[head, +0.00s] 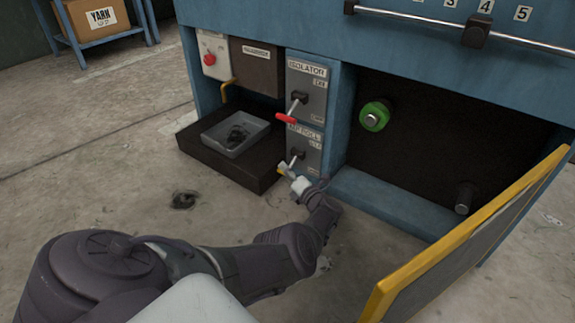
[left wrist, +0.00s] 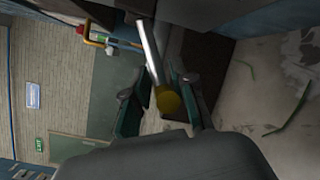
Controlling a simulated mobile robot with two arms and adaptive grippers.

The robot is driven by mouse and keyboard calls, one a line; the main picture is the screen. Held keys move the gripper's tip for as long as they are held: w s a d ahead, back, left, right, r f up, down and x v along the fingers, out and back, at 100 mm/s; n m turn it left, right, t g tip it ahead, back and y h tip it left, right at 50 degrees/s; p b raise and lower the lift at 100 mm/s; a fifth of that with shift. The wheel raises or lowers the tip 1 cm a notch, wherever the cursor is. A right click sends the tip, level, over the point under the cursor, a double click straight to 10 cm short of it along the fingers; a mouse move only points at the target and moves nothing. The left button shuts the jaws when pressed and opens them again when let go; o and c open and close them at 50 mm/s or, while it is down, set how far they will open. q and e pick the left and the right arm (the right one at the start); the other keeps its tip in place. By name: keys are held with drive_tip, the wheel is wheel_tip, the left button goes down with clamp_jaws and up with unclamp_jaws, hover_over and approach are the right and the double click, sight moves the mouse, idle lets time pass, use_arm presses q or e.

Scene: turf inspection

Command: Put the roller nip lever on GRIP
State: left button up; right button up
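The roller nip lever (head: 294,160) is a short metal rod on the lower grey panel (head: 309,144), under the isolator lever. It points downward and out from the panel. Its position labels are too small to read surely. My left gripper (head: 287,172) is at the lever's free end. In the left wrist view its two dark green fingers (left wrist: 157,95) stand apart on either side of the rod and knob, with a gap visible. My right gripper is in no view.
The isolator lever with a red handle (head: 286,118) sits just above. A grey tray (head: 235,131) lies on a dark ledge to the left. A green knob (head: 375,116) is in the open bay to the right. A yellow-edged panel (head: 470,240) juts out at the right.

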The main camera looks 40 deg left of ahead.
use_arm(q)
drive_tip(key=shift+f, duration=0.1)
clamp_jaws()
drive_tip(key=shift+d, duration=0.1)
drive_tip(key=shift+s+r+m+h+p, duration=0.15)
drive_tip(key=shift+r+m+h+p, duration=0.25)
drive_tip(key=shift+p, duration=0.5)
drive_tip(key=m+p, duration=0.1)
drive_tip(key=r+m+p, duration=0.1)
drive_tip(key=r+p, duration=0.1)
drive_tip(key=shift+s+d+m+g+h+p, duration=0.15)
drive_tip(key=shift+s+m+g+h+p, duration=0.15)
drive_tip(key=shift+m+p, duration=0.1)
drive_tip(key=shift+r+m+h+p, duration=0.3)
drive_tip(key=shift+r+m+p, duration=0.1)
drive_tip(key=shift+m+p, duration=0.3)
drive_tip(key=shift+w+r+m+g+h+p, duration=0.1)
drive_tip(key=shift+r+m+g+h+p, duration=0.05)
drive_tip(key=shift+r+m+g+p, duration=0.3)
drive_tip(key=shift+w+r+m+g+h+p, duration=0.15)
drive_tip(key=shift+m+g, duration=0.1)
drive_tip(key=shift+m, duration=0.3)
drive_tip(key=shift+w+r+m+g+h, duration=0.15)
drive_tip(key=shift+r+m+g, duration=0.2)
drive_tip(key=shift+m, duration=0.25)
drive_tip(key=shift+w+r+m+g+h, duration=0.15)
drive_tip(key=shift+r+m+g, duration=0.2)
drive_tip(key=shift+m, duration=0.25)
drive_tip(key=shift+r, duration=0.1)
